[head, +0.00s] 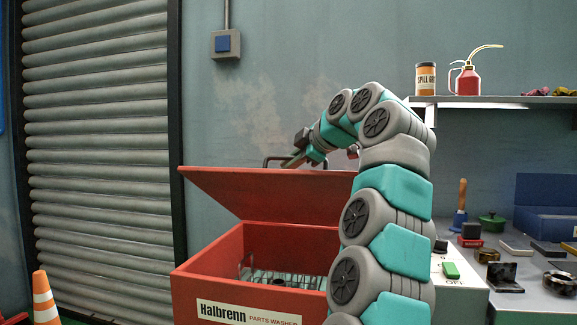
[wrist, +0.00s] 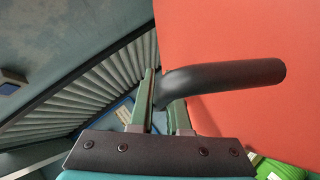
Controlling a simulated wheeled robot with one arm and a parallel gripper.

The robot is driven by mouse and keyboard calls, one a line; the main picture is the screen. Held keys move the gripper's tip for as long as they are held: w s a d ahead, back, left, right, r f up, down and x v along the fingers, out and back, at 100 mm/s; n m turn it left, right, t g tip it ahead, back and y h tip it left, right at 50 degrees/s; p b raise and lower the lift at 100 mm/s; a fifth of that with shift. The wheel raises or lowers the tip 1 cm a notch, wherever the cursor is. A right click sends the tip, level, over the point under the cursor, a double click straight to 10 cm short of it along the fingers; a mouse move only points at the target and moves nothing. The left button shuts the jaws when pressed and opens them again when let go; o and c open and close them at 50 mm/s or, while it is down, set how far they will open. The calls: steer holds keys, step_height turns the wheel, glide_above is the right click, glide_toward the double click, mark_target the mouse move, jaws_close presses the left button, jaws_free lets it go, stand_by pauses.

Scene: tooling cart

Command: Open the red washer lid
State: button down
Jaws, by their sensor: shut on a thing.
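The red washer lid (head: 262,196) is raised and tilted back above the red parts washer (head: 206,292), leaving its inside in view. The lid also fills the right of the wrist view (wrist: 235,35). Its black handle (wrist: 230,86) runs between my gripper's fingers there, and part of it shows at the lid's top edge in the head view (head: 270,162). My gripper (wrist: 163,92) is shut on the handle. In the head view my gripper (head: 291,160) is small at the lid's upper edge. My arm hides the right side of the lid and washer.
A wire basket (head: 285,280) sits inside the washer. A bench (head: 480,300) with several small tools and a green switch (head: 451,270) stands at right, below a shelf (head: 500,101). A traffic cone (head: 45,300) stands at lower left, before the roller shutter (head: 100,150).

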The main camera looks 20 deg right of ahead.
steer(key=c, duration=0.9)
jaws_free()
